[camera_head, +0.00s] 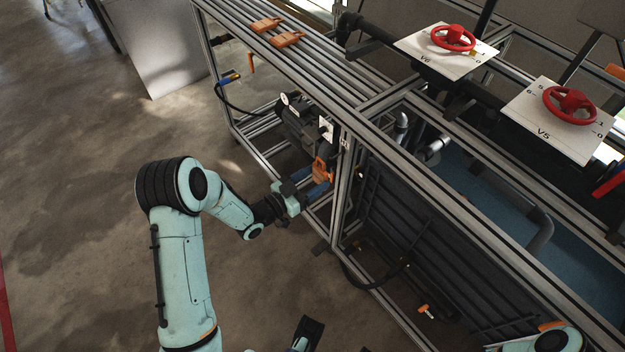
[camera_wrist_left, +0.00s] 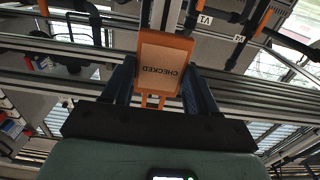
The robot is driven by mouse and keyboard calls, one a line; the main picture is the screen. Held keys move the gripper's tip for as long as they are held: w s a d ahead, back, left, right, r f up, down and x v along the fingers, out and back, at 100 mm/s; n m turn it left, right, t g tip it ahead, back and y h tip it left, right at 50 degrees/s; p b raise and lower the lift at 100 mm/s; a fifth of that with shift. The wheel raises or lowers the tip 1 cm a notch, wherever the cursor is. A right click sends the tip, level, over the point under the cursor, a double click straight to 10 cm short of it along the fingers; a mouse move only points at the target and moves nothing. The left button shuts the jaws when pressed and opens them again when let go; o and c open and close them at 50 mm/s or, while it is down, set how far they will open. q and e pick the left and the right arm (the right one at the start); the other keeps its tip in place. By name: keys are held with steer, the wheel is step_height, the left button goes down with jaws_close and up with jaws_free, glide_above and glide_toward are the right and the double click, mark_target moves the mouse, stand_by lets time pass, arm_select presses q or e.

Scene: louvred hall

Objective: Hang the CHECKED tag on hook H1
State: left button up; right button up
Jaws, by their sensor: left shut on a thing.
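My left gripper (camera_head: 318,182) is shut on the orange CHECKED tag (camera_head: 322,168), beside an upright post of the metal frame. In the left wrist view the tag (camera_wrist_left: 165,62) sits between the two dark blue fingers (camera_wrist_left: 160,92), its pale face towards the camera and its lettering upside down. A narrow slot-like end of the tag shows between the fingers. I cannot make out hook H1 or its label, nor whether the tag touches anything. A dark piece with a teal part at the bottom edge of the head view may be my right gripper; its jaws cannot be read.
The aluminium frame (camera_head: 338,190) runs diagonally through the head view. A dark pump-like unit (camera_head: 300,122) is inside it, close to the tag. Orange pieces (camera_head: 286,40) lie on the top rails. Red valve wheels (camera_head: 454,38) are at upper right. The floor at left is clear.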

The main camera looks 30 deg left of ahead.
arm_select(q)
steer(key=shift+b+x, duration=0.9)
steer(key=shift+x, duration=1.9)
steer(key=shift+f, duration=0.15)
steer(key=shift+f+b, duration=0.9)
steer(key=shift+b, duration=0.15)
steer(key=o, duration=1.1)
